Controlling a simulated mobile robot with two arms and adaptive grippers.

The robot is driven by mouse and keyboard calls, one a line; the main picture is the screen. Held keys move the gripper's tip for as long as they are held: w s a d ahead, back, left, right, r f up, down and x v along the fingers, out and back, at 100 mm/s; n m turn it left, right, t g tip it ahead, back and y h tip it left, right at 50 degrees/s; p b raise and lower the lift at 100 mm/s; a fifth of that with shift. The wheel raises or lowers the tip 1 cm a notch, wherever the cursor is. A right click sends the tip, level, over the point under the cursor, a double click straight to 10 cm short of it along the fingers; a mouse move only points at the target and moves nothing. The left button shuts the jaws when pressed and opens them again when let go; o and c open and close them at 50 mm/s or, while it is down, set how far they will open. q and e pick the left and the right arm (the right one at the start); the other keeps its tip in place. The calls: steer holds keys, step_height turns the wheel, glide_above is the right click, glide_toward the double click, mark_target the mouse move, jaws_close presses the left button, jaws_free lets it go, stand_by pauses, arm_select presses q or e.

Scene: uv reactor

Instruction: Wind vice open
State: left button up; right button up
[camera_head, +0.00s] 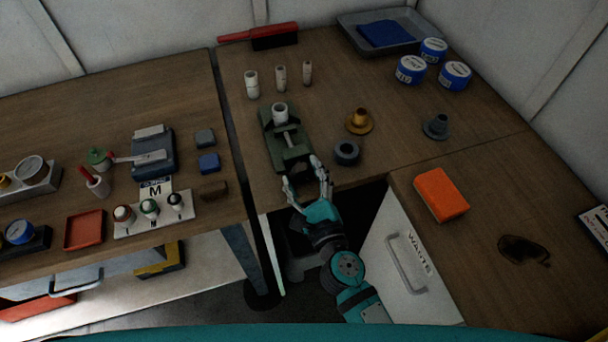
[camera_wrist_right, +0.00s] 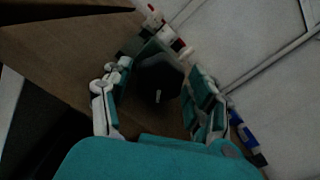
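The green vice (camera_head: 270,133) sits on the wooden bench near its front edge in the head view. A pale cylinder (camera_head: 280,110) stands at its far end, between or on the jaws; I cannot tell which. My right gripper (camera_head: 305,173) is at the vice's near end, its two fingers spread apart. In the right wrist view the open fingers (camera_wrist_right: 157,88) stand on either side of a dark rounded shape (camera_wrist_right: 158,75), probably the near end of the vice. Whether they touch it is unclear. The vice's handle is not clearly visible. My left gripper is out of view.
A dark ring (camera_head: 346,152) lies close to the right of the gripper. A brass flanged part (camera_head: 359,121) and a grey one (camera_head: 436,127) stand farther right. Several white cylinders stand behind the vice.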

steer(key=shift+s, duration=0.1)
steer(key=v, duration=1.1)
steer(key=shift+s+d, duration=0.2)
steer(key=shift+s, duration=0.15)
